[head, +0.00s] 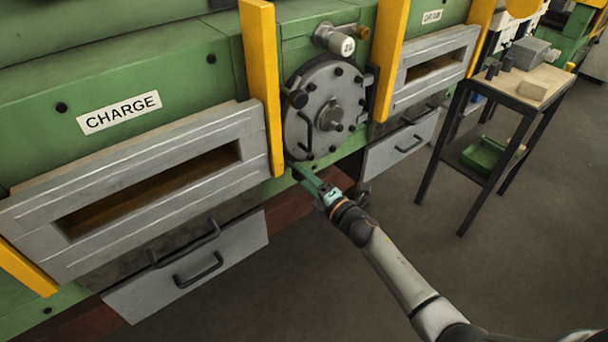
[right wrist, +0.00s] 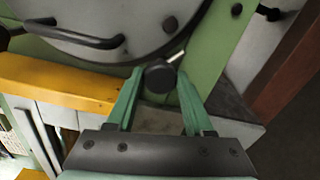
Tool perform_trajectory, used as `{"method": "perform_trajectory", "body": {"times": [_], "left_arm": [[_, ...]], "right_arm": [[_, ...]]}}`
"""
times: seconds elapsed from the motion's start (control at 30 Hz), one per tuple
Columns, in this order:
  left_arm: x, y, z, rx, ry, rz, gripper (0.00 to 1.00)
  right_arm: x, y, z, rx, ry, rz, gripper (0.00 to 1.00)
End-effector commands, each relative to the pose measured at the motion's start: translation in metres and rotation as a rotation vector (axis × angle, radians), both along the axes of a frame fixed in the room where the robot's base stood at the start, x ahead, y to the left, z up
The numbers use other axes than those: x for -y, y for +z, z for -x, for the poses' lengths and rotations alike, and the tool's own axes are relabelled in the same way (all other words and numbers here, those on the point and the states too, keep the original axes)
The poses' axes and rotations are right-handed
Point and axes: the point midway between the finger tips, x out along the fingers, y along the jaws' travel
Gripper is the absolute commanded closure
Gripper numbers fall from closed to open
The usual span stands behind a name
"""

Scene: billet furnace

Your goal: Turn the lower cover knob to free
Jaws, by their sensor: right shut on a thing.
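The round grey cover (head: 322,105) with dark bolts, a hub and a bar handle is mounted on the green furnace front. Its lower knob (right wrist: 160,77) is dark and round; in the right wrist view it sits between my fingertips below the cover's rim. In the head view my gripper mostly hides it. My right gripper (head: 304,172) has its green fingers shut on this knob; the right wrist view shows the fingers on both sides of it (right wrist: 159,82). A similar dark upper knob (head: 297,99) is at the cover's left edge. My left gripper is not in view.
Yellow posts (head: 262,85) flank the cover closely. A slot door labelled CHARGE (head: 120,112) is on the left, with handled drawers below. A small table (head: 535,82) with blocks stands at the right. The floor between is clear.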

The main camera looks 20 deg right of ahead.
Motion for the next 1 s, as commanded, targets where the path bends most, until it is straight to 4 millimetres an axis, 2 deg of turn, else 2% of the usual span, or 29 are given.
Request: {"method": "perform_trajectory", "body": {"times": [0.4, 1.0], "left_arm": [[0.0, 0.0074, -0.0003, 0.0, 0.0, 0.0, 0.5], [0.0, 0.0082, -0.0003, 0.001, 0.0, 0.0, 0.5]], "right_arm": [[0.0001, -0.0006, 0.0003, -0.081, 0.0, -0.217, 1.0], [0.0002, -0.0012, 0.0002, -0.098, 0.0, -0.263, 1.0]]}}
